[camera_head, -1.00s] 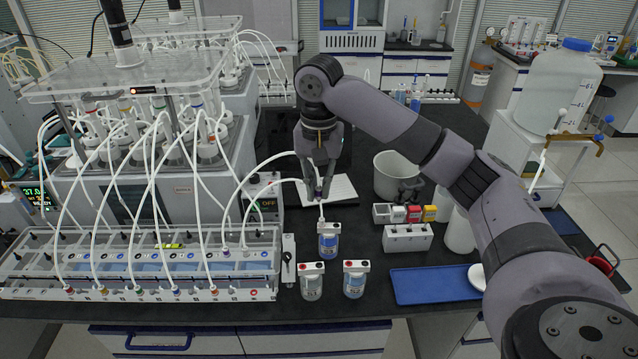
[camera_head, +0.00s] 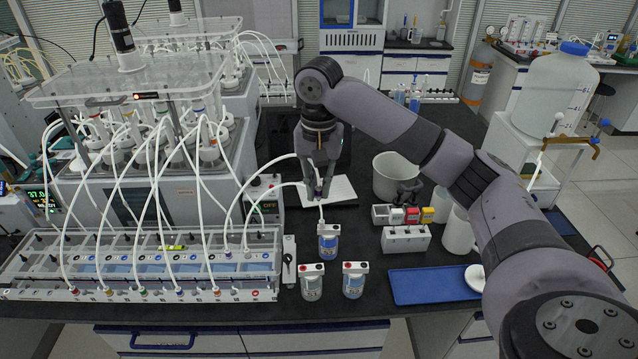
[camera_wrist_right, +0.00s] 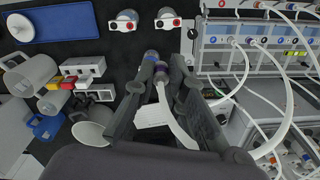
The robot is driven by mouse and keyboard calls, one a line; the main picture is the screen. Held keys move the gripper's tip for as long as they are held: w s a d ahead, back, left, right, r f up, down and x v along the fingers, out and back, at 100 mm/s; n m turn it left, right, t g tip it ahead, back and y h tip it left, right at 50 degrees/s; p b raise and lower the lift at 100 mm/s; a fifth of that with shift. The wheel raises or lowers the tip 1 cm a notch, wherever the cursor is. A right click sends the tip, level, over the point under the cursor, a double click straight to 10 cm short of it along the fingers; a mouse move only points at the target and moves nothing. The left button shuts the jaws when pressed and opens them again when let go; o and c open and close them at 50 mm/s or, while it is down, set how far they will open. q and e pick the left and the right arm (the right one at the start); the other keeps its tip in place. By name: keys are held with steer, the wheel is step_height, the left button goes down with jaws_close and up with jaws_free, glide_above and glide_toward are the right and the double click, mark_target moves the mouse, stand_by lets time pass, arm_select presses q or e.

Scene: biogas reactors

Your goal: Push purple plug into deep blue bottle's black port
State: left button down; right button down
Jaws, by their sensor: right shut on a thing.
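My right gripper (camera_head: 319,194) points down above the bench and is shut on the purple plug (camera_wrist_right: 159,76), which has a white tube attached. A short pale piece shows between plug and cap. The deep blue bottle also shows just past the fingertips in the wrist view (camera_wrist_right: 151,56). Its black port is not clearly visible, and I cannot tell whether the plug touches it. My left gripper is not in view.
Two more bottles (camera_head: 312,283) (camera_head: 355,281) with red and black ports stand in front. The tube rack (camera_head: 140,292) is on the left. A white block (camera_head: 406,240), a blue tray (camera_head: 435,285) and a grey container (camera_head: 391,178) are on the right.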

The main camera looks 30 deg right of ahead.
steer(key=shift+w+d, duration=0.1)
steer(key=w+d, duration=0.8)
steer(key=d, duration=0.4)
steer(key=shift+w, duration=0.3)
steer(key=shift+f, duration=0.15)
steer(key=shift+a+f+b, duration=0.1)
steer(key=shift+f+b, duration=2.3)
steer(key=shift+f, duration=8.65)
steer(key=shift+f+p, duration=0.35)
steer(key=shift+f, duration=0.1)
